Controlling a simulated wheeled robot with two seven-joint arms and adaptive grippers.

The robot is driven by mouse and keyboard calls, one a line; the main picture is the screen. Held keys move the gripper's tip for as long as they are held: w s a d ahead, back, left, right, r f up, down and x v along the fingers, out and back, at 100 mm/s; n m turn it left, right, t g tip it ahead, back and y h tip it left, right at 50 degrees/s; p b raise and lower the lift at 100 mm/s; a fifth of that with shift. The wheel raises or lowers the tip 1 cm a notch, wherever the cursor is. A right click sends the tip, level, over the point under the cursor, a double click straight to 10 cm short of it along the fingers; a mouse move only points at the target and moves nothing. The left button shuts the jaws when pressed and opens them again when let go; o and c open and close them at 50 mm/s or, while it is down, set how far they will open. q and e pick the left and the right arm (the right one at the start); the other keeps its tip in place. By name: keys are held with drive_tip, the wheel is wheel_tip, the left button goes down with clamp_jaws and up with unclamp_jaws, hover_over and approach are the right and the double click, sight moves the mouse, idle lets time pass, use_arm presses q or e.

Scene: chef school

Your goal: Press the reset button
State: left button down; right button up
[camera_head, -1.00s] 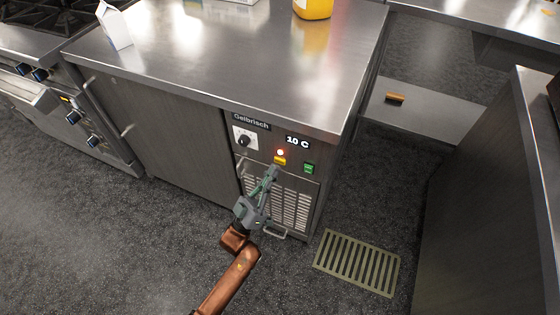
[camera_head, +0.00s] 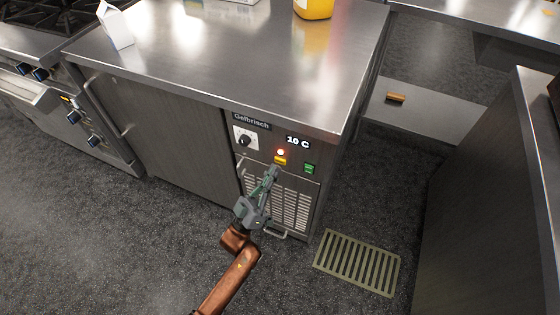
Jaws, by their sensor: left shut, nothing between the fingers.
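The fridge control panel (camera_head: 263,152) is on the front of the steel counter, with a "10 C" display (camera_head: 298,141), a black knob (camera_head: 244,140) and a green switch (camera_head: 309,168). A small lit red-orange light (camera_head: 281,152) sits above a yellow-orange button (camera_head: 280,160); I cannot read its label. My left gripper (camera_head: 274,170) is shut and empty, its fingertips just below the yellow-orange button. I cannot tell whether they touch the panel. My right gripper is out of view.
A vent grille (camera_head: 291,208) and a handle (camera_head: 276,233) are below the panel. A milk carton (camera_head: 115,25) and a yellow container (camera_head: 313,8) stand on the counter top (camera_head: 222,62). A floor drain grate (camera_head: 357,262) lies at the right.

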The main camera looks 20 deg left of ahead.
use_arm(q)
drive_tip(key=shift+w, duration=0.15)
drive_tip(key=shift+w, duration=0.25)
drive_tip(key=shift+w, duration=0.45)
idle(0.8)
drive_tip(key=shift+s+p, duration=0.4)
drive_tip(key=shift+s, duration=0.5)
